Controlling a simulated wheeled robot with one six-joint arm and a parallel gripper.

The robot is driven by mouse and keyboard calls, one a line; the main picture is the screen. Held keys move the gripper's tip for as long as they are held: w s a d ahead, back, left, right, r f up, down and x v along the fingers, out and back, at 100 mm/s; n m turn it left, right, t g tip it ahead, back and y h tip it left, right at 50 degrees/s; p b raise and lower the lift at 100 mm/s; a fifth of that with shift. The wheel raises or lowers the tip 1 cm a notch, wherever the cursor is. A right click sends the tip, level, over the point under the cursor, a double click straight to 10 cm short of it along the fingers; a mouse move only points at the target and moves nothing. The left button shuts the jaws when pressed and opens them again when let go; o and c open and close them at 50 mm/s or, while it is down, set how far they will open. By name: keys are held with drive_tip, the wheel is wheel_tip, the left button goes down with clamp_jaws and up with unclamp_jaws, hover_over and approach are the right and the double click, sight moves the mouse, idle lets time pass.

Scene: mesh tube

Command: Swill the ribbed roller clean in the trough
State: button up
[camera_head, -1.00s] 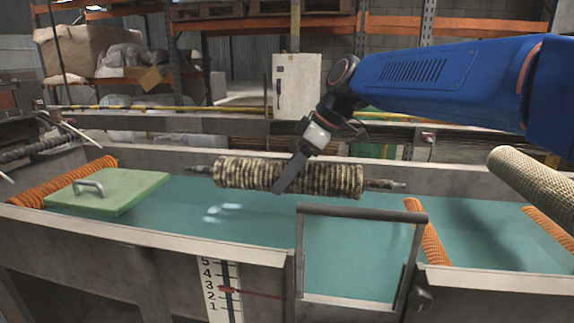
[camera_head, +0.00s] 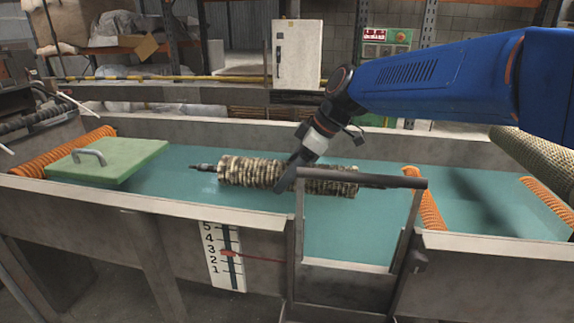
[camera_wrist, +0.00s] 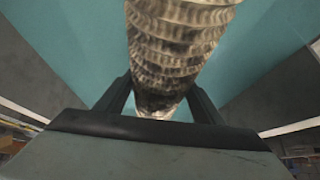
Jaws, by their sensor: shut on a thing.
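The ribbed roller (camera_head: 250,172) is a mottled black and cream cylinder with a dark shaft end at its left. It lies level, lengthwise in the trough (camera_head: 190,207), at or just above the teal water; I cannot tell how deep it sits. My gripper (camera_head: 286,180) is shut around the roller near its middle, coming down from the upper right. In the wrist view the roller (camera_wrist: 172,45) runs between the two dark fingers of my gripper (camera_wrist: 162,95). The roller's right shaft end is hidden behind the dark bar of the gate frame.
A green lid with a handle (camera_head: 108,162) covers part of the trough's left end. Orange coils (camera_head: 425,200) lie across the trough at both sides. A gate frame (camera_head: 362,181) rises at the front wall, right of a level gauge (camera_head: 224,257). A mesh tube (camera_head: 545,160) is at the right.

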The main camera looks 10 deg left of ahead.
drive_tip(key=shift+f, duration=4.5)
drive_tip(key=shift+w, duration=0.15)
drive_tip(key=shift+w, duration=0.85)
drive_tip(key=shift+s, duration=0.15)
drive_tip(key=shift+s, duration=1.85)
drive_tip(key=shift+w, duration=0.1)
drive_tip(key=shift+w, duration=1.9)
